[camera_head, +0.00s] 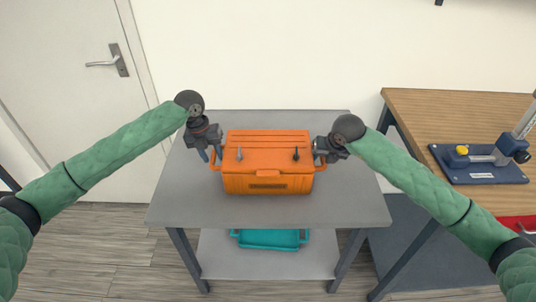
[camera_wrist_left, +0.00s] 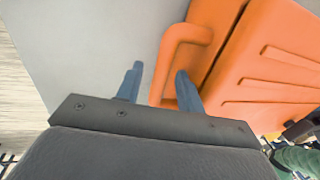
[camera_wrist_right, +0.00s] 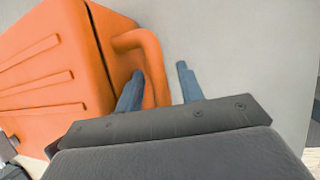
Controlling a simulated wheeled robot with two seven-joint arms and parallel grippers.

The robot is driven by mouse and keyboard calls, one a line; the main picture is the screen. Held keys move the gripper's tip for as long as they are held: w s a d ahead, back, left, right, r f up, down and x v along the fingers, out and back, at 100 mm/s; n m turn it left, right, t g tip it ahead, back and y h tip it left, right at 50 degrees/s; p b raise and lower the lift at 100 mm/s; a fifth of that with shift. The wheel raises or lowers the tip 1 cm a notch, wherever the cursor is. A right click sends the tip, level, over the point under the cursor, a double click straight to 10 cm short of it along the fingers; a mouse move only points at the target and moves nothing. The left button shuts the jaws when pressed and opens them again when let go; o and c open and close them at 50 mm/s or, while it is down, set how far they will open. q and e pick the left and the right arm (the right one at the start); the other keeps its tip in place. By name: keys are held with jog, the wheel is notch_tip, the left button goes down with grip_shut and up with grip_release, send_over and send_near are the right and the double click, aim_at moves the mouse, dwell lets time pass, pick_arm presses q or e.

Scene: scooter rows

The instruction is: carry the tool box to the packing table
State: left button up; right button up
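The orange tool box (camera_head: 266,184) sits upright on the grey table (camera_head: 330,212), with a loop handle at each end. My left gripper (camera_head: 210,156) is at its left handle (camera_wrist_left: 186,34); the open fingers lie on either side of the handle bar in the left wrist view (camera_wrist_left: 158,88). My right gripper (camera_head: 323,158) is at the right handle (camera_wrist_right: 148,44), its open fingers also either side of the bar in the right wrist view (camera_wrist_right: 160,88). A gap shows beside each bar. I cannot tell which table is the packing table.
A teal case (camera_head: 270,239) lies on the grey table's lower shelf (camera_head: 222,262). A wooden-topped bench (camera_head: 425,105) stands close on the right, carrying a blue-based tool (camera_head: 485,172) and a red thing (camera_head: 518,224). A door (camera_head: 65,75) is at the back left; floor (camera_head: 110,250) shows left.

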jog(key=shift+r, duration=0.1)
pick_arm(q)
notch_tip(320, 180, up, 10)
jog(key=a, duration=0.2)
jog(key=shift+r, duration=0.15)
pick_arm(e)
jog(key=v, duration=1.1)
jog(key=shift+s+r, duration=0.15)
jog(key=shift+r, duration=0.25)
